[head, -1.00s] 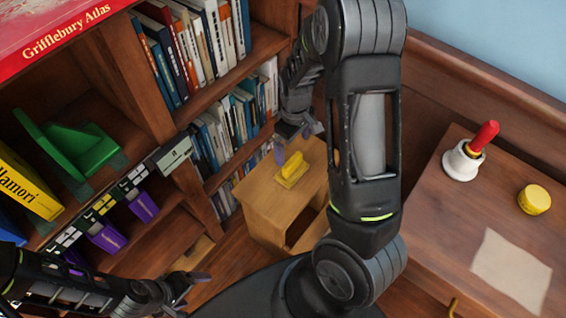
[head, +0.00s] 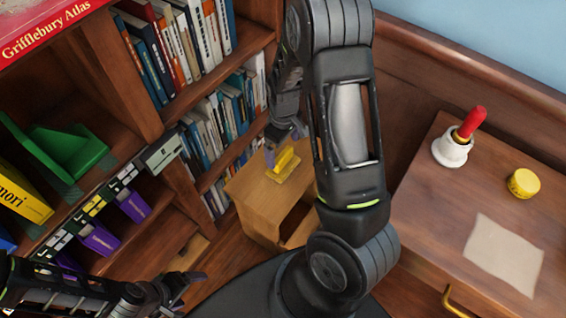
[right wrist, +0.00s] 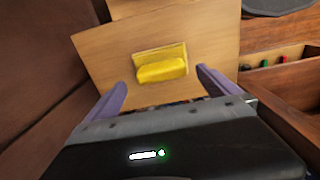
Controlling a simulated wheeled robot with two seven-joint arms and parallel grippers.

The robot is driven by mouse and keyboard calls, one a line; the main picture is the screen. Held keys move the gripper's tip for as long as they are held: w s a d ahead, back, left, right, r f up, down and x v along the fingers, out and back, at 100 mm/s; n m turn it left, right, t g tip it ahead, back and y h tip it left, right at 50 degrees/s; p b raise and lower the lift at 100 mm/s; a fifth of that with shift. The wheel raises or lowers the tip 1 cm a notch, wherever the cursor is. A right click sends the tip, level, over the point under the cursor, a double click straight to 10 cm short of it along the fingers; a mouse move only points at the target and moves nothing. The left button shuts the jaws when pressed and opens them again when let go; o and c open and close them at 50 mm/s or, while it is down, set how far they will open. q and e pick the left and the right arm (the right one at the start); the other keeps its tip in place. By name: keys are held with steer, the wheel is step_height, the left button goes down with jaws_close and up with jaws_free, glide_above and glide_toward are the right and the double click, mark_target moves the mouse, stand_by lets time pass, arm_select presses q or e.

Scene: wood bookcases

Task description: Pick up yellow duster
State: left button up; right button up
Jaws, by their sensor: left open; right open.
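The yellow duster (head: 284,165) lies on top of a small wooden stand (head: 248,192), with a raised yellow part on a flatter base. In the right wrist view the duster (right wrist: 161,67) shows ahead of and between the two purple fingers. My right gripper (head: 279,150) is open, just above and beside the duster; in the right wrist view the open fingers (right wrist: 160,88) have nothing between them that I can see held. My left gripper (head: 184,286) is at the lower left, open and empty, far from the duster.
Bookcases with books (head: 205,130) stand close to the left of the stand. A green bookend (head: 70,150) is on a left shelf. To the right, a desk (head: 420,215) holds a white bell with a red handle (head: 453,150), a yellow round tin (head: 523,183) and a paper sheet (head: 503,255).

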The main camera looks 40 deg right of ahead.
mark_target(283, 154)
step_height(283, 154, down, 4)
steer(key=shift+a+f+b, duration=0.1)
steer(key=shift+f+b, duration=0.05)
steer(key=shift+b, duration=0.15)
steer(key=shift+s, duration=0.1)
stand_by(0.3)
steer(key=c, duration=1.6)
step_height(283, 154, up, 10)
steer(key=shift+r+p, duration=0.1)
steer(key=shift+p, duration=0.8)
